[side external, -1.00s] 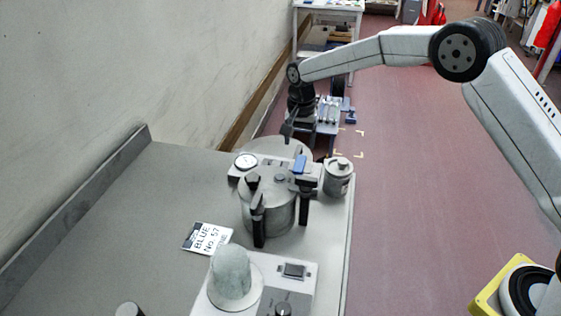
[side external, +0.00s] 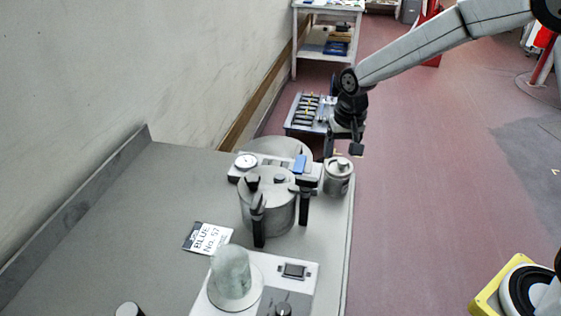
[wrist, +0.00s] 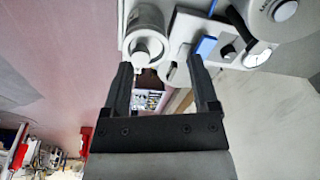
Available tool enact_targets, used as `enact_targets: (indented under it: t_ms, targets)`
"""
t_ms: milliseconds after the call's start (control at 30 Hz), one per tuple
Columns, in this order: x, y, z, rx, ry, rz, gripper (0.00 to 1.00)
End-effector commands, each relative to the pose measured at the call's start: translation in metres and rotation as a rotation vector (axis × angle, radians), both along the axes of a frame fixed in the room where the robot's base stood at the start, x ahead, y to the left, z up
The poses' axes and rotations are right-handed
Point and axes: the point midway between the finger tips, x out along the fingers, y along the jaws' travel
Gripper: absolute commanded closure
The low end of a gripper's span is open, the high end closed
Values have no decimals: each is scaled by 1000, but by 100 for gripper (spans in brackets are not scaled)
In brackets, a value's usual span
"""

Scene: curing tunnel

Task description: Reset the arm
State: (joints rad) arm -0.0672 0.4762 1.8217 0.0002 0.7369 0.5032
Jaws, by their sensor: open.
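My gripper (side external: 343,150) hangs from my arm at the far right corner of the grey bench, in the side external view. Its fingers point down, close behind or above a small grey lidded canister (side external: 338,179); I cannot tell the exact gap. In the wrist view the two black fingers of my gripper (wrist: 160,68) are spread apart with nothing between them. The canister also shows there beyond the left fingertip (wrist: 146,22).
A metal pot with black clamps (side external: 268,208) stands on the bench (side external: 130,225), by a dial and blue-topped unit. A frosted dome (side external: 231,275) and a label card (side external: 207,237) are nearer. A tray table (side external: 290,128) stands behind.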

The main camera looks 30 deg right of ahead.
Motion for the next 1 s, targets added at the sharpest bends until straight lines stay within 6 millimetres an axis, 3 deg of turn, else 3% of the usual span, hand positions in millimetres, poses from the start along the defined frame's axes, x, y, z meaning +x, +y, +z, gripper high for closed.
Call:
enact_targets:
  t_ms: [700, 1000]
  targets:
    - [-162, -29, -8, -69, -112, 383, 24]
    - [-183, -31, -12, -81, -125, 431, 24]
